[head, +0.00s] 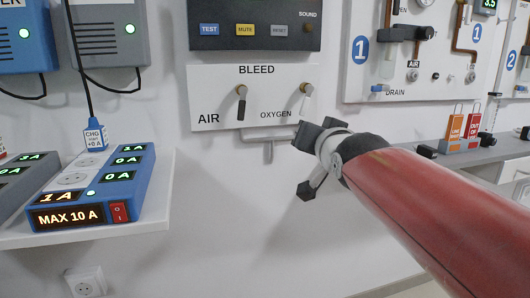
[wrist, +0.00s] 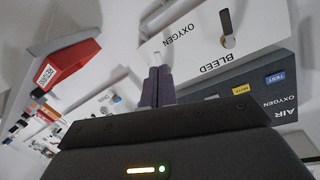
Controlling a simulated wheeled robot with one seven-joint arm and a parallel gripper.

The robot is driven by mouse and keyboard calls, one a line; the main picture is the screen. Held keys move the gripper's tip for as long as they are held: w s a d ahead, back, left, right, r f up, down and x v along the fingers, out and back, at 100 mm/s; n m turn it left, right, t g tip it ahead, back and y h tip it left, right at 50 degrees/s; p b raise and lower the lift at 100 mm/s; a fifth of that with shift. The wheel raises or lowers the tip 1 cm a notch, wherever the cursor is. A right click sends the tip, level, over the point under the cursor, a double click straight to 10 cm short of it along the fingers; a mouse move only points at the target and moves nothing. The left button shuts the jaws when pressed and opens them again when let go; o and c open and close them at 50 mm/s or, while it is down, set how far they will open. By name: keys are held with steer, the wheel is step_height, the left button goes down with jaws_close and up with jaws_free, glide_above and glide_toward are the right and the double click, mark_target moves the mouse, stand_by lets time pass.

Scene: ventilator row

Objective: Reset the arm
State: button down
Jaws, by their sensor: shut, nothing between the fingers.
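My red arm (head: 430,205) reaches in from the lower right of the head view. My gripper (head: 312,137) is in front of the wall, just below the right end of the BLEED panel. The wrist view shows its two dark fingers (wrist: 157,84) pressed together, with nothing between them. A pale piece shows just beyond the fingertips; I cannot tell whether they touch it.
A shelf (head: 150,210) with a blue charger box (head: 120,190) is at left. A grey ledge (head: 500,150) with orange and red holders (head: 462,128) is at right.

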steer(key=s+d+f+n+g, duration=0.1)
steer(key=s+d+f+g, duration=0.1)
steer(key=s+f, duration=0.6)
steer(key=s+d+f+g+h, duration=0.1)
steer(key=s+d+f+g, duration=0.1)
steer(key=s+f+g, duration=0.3)
steer(key=s+d+f+n+g+h+p, duration=0.1)
steer(key=s+f+g, duration=0.2)
steer(key=s+f, duration=0.9)
steer(key=shift+s+d+f+n+g, duration=0.3)
steer(key=shift+s+d+f, duration=0.1)
steer(key=shift+f, duration=0.1)
steer(key=shift+w, duration=0.1)
